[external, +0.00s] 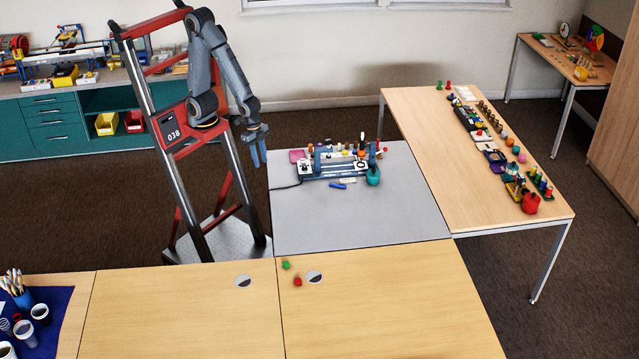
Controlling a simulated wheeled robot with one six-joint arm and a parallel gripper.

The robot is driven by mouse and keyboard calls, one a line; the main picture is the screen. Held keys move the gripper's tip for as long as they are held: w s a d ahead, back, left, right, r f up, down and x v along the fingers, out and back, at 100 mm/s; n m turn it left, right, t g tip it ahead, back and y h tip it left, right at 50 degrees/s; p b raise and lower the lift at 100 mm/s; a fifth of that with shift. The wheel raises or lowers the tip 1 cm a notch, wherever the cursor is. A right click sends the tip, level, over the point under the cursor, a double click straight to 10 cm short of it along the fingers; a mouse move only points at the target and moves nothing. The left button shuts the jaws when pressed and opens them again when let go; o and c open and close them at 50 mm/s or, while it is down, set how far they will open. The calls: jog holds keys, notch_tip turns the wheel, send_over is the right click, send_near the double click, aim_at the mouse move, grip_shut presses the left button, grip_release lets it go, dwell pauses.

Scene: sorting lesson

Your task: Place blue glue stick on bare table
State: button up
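A small blue stick-shaped thing (338,186) lies on the grey table, in front of the blue device; it may be the blue glue stick, but it is too small to be sure. My gripper (258,157) hangs fingers down, left of the grey table's back left part and above its level. Its two fingers look apart, with nothing visible between them. The grey table (350,225) is bare across its front half.
A blue device (335,168) with several small items behind it stands at the grey table's back. A teal pot (373,176) is at its right end. A wooden table (430,115) at right holds rows of items. A green piece (286,265) and red piece (297,282) lie on the front wooden table.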

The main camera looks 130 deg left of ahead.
jog(key=shift+s+d+r, duration=0.1)
jog(key=shift+s+d, duration=0.05)
jog(key=shift+s, duration=0.25)
